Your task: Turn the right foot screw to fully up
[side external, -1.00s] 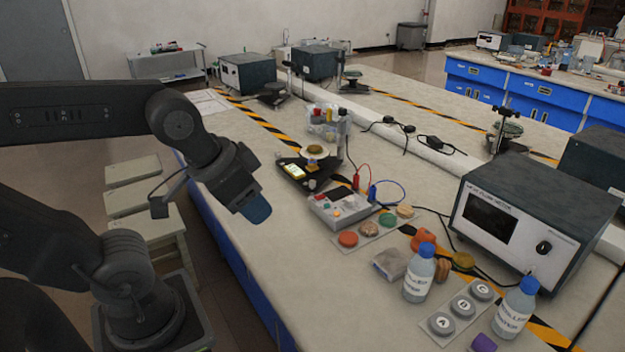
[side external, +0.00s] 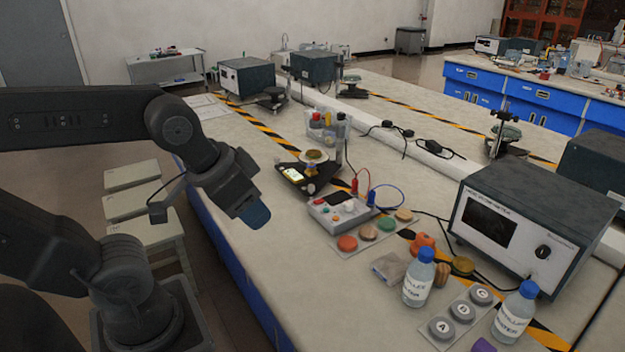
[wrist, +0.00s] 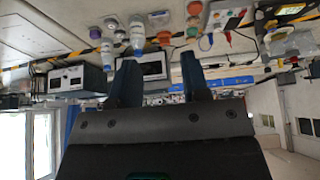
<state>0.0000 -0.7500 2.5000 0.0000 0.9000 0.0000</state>
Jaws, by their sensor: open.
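A small black levelling base (side external: 286,165) with a lit yellow display (side external: 293,174) and a round tan-topped stage (side external: 314,156) stands on the bench. A small pale knob (side external: 310,188) shows at its near right corner; I cannot tell for sure that it is the right foot screw, or how high it is set. In the wrist view the lit display (wrist: 290,10) is at the upper right. My gripper (side external: 257,216) hangs above the bench's near left edge, to the left of the base and apart from it. Its two fingers (wrist: 160,80) are apart and empty.
A control box (side external: 338,212) with red and blue leads stands just right of the base, with coloured discs (side external: 366,231) beside it. A clear bin (side external: 326,128) stands behind the base. Bottles (side external: 419,278) and a large meter (side external: 520,225) are farther right. The bench left of the base is clear.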

